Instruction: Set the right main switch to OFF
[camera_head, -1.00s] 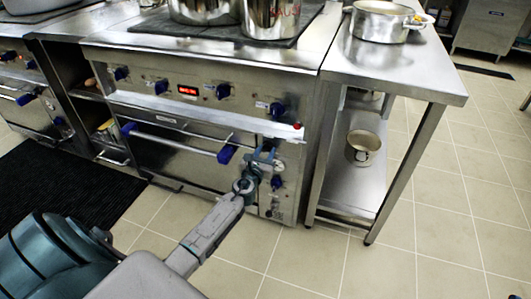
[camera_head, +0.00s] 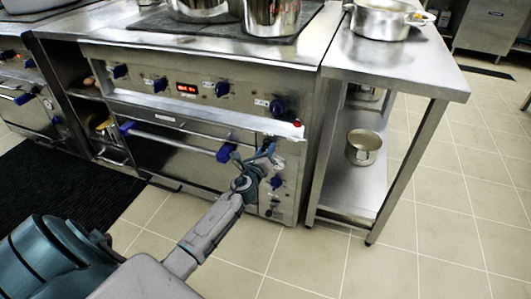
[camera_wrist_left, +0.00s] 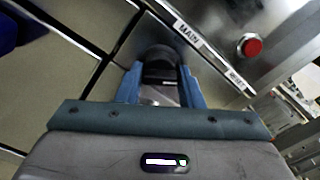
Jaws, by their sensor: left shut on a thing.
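My left gripper (camera_head: 254,156) is at the right part of the stove front, below the row of knobs. In the left wrist view its two blue fingers (camera_wrist_left: 160,85) are shut on a dark round knob, the main switch (camera_wrist_left: 160,58), next to a label reading MAIN (camera_wrist_left: 188,32). In the head view the gripper hides the switch, and its fingers look turned. I cannot read the switch's position. My right gripper is not in view.
A red button (camera_wrist_left: 250,46) is close to the right of the switch; it also shows on the stove (camera_head: 297,123). Blue knobs (camera_head: 277,108) and an oven handle (camera_head: 226,152) are near. A steel table (camera_head: 400,75) stands to the right. The tiled floor (camera_head: 440,230) is clear.

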